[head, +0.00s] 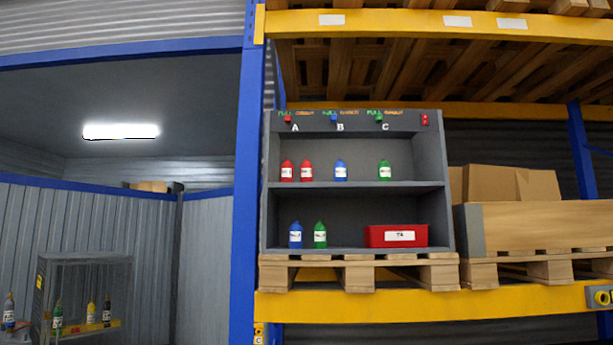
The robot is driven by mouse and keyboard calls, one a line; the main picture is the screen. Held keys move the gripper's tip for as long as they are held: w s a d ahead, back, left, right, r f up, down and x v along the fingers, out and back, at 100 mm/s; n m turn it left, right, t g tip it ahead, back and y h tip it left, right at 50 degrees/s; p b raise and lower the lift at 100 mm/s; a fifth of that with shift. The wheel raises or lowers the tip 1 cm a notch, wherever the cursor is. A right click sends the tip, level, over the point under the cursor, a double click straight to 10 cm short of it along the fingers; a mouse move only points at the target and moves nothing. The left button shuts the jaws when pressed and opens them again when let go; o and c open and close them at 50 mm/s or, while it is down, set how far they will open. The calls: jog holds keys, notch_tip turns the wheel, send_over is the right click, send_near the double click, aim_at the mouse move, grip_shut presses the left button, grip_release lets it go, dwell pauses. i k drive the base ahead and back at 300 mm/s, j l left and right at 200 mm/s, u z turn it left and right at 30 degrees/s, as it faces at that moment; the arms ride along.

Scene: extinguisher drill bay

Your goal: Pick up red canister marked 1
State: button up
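Two red canisters with white labels stand upright side by side on the upper shelf of a grey cabinet (357,185), under the letter A. One is the left red canister (287,166) and the other is the right red canister (307,167). Their label marks are too small to read, so I cannot tell which is marked 1. My gripper is not in view.
A blue canister (340,165) and a green canister (384,165) share the upper shelf. Below stand another blue canister (295,229), another green canister (320,229) and a red bin (396,245). A blue rack post (246,200) rises left of the cabinet. Cardboard boxes (505,184) sit right.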

aim_at(286, 167)
jog(key=i+j+z, duration=0.2)
jog(key=i+j, duration=0.4)
jog(key=i+j+z, duration=0.2)
jog(key=i+j, duration=0.4)
jog(key=j, duration=0.15)
